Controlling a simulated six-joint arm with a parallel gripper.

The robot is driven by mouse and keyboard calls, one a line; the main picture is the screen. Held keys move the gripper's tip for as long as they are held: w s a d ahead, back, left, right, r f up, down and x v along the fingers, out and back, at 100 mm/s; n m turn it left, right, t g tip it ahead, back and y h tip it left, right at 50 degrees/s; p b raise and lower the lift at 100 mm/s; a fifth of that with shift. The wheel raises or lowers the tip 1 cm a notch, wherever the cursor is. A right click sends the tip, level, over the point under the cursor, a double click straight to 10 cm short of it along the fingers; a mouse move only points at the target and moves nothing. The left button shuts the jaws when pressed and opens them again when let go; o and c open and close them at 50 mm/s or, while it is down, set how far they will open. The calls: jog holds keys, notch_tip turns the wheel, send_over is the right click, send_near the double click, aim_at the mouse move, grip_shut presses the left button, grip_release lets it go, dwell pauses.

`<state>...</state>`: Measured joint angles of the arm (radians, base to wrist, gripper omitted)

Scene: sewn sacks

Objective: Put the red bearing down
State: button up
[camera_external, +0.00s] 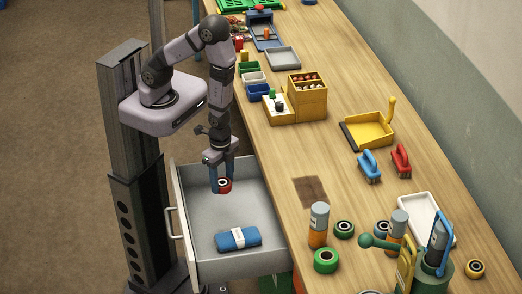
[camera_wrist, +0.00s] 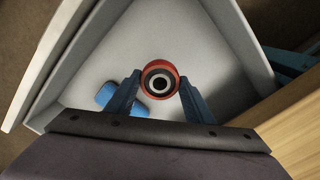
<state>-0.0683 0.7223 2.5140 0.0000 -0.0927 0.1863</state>
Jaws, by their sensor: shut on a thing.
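The red bearing (camera_external: 224,186) is a short ring with a red outside, a pale inner ring and a dark centre. My gripper (camera_external: 222,183) points down into the open grey drawer (camera_external: 253,194) and is shut on the bearing. In the wrist view the red bearing (camera_wrist: 160,66) sits between the two blue fingertips of my gripper (camera_wrist: 159,82). The drawer floor (camera_wrist: 205,50) is behind it. I cannot tell whether the bearing touches the floor.
A folded blue cloth with a white band (camera_external: 238,238) lies in the drawer's front part. The drawer's back floor is bare. The wooden bench (camera_external: 285,150) borders the drawer on the right.

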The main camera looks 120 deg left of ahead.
aim_at(220, 209)
jog(key=shift+s+f, duration=0.35)
jog(key=shift+s, duration=0.55)
notch_tip(220, 209, down, 3)
jog(key=shift+r+b, duration=0.2)
jog(key=shift+b, duration=0.45)
jog(key=shift+f+p, duration=0.8)
jog(key=shift+f, duration=2.7)
jog(key=shift+f, duration=0.2)
jog(key=o, duration=1.3)
